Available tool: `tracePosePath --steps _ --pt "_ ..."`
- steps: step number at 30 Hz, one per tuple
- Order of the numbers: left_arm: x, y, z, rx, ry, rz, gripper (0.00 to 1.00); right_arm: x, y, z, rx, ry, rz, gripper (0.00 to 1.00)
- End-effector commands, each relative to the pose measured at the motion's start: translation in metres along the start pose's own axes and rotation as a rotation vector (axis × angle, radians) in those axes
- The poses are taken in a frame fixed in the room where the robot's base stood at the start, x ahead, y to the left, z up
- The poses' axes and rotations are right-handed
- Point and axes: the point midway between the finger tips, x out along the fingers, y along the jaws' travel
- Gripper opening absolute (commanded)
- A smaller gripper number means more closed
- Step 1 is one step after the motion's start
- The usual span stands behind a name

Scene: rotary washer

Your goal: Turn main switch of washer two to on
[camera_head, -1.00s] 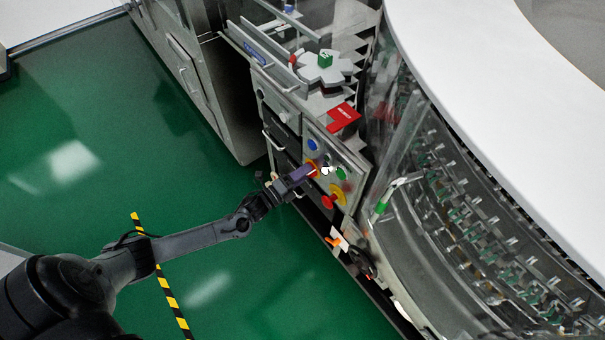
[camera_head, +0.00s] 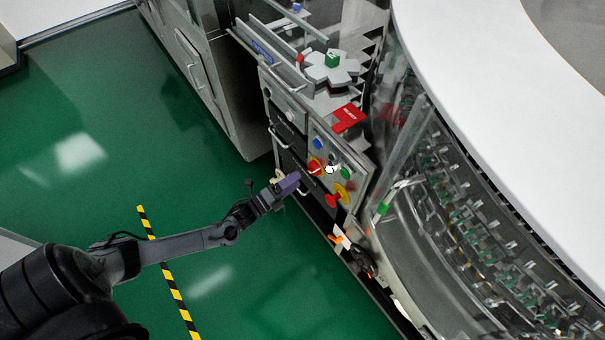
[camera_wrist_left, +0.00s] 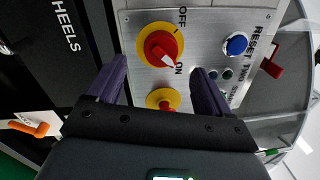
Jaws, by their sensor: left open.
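The main switch is a red rotary knob on a yellow disc (camera_wrist_left: 160,46) on the grey control panel. It sits between the OFF and ON labels in the left wrist view, and its white-tipped end points toward ON. It also shows in the head view as a red and yellow knob (camera_head: 314,166). My left gripper (camera_head: 288,184) is open and empty, just off the panel front. In the left wrist view its purple fingers (camera_wrist_left: 158,76) stand apart on either side below the knob, not touching it.
A second red and yellow knob (camera_wrist_left: 163,99) lies between the fingers in the wrist view. A blue button (camera_wrist_left: 236,44) is beside the switch. The curved glass washer housing (camera_head: 455,210) stands right of the panel.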

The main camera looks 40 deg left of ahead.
Motion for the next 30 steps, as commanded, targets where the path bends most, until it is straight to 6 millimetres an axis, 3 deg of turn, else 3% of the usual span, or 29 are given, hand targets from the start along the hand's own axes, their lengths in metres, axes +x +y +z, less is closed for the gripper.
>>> tracePosePath --steps 3,9,26,30 --pt "-0.02 -0.001 0.0 -0.001 0.001 0.003 0.8 -0.005 0.0 -0.002 0.0 0.0 0.0 0.43" --pt "-0.042 0.0 0.0 0.0 0.0 0.002 0.8 -0.009 0.0 -0.003 0.0 0.0 0.0 0.43" --pt "-0.048 0.001 0.0 0.0 0.0 0.001 0.8 -0.009 0.0 -0.003 0.0 0.0 0.0 0.43" --pt "-0.057 0.003 -0.006 -0.011 0.001 0.019 0.8 -0.013 0.001 -0.004 0.0 0.0 0.0 0.43"
